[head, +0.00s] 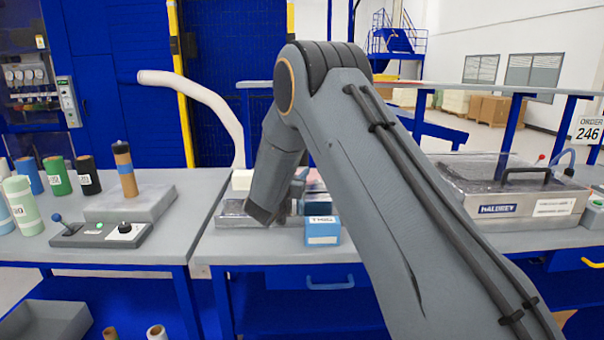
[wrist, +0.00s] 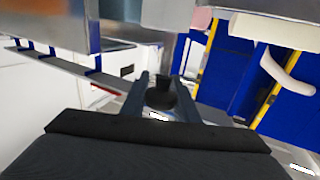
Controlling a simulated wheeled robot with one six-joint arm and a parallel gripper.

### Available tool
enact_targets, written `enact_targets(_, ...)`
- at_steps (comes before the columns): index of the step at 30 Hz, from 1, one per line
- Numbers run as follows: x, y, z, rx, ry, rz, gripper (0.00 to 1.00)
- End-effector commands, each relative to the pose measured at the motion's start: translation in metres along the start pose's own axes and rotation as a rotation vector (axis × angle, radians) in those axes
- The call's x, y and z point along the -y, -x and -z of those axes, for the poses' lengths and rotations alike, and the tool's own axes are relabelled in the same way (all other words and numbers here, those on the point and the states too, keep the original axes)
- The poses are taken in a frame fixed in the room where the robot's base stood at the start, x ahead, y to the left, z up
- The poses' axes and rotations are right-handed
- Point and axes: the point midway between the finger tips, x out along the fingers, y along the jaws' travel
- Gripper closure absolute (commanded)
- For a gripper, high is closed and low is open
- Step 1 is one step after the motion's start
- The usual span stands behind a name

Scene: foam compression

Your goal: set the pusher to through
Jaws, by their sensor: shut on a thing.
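My gripper (wrist: 161,88) shows in the wrist view as two grey fingers on either side of a small dark knob-like piece (wrist: 160,98), and it is shut on it. What this piece belongs to cannot be made out. In the head view my arm covers most of the gripper, over the middle bench. A blue block (head: 322,229) with a white label stands there at the bench's front, just right of my wrist; its lettering is too small to read surely. A low grey unit (head: 232,216) lies behind my wrist, partly hidden. No pusher can be clearly picked out.
The left bench holds a control box (head: 98,235) with a blue lever, green button and black knob, plus a grey block (head: 130,203) and several coloured rolls. A clear-lidded machine (head: 515,200) stands on the right. A white pipe (head: 215,105) rises behind the middle bench (head: 255,247).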

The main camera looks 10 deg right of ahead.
Motion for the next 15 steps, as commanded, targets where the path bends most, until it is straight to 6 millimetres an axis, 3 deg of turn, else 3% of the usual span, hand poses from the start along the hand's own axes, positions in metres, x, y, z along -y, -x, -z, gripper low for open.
enact_targets(3, 0.0, -0.0001, 0.0005, -0.001, 0.0, 0.0, 1.0)
enact_targets(4, -0.0002, -0.0002, 0.0005, -0.001, 0.0, 0.0, 0.69)
enact_targets(6, -0.0006, -0.0005, 0.0005, -0.001, 0.0, -0.001, 0.57)
enact_targets(15, -0.002, -0.0008, 0.0001, 0.0, 0.0, -0.003, 0.55)
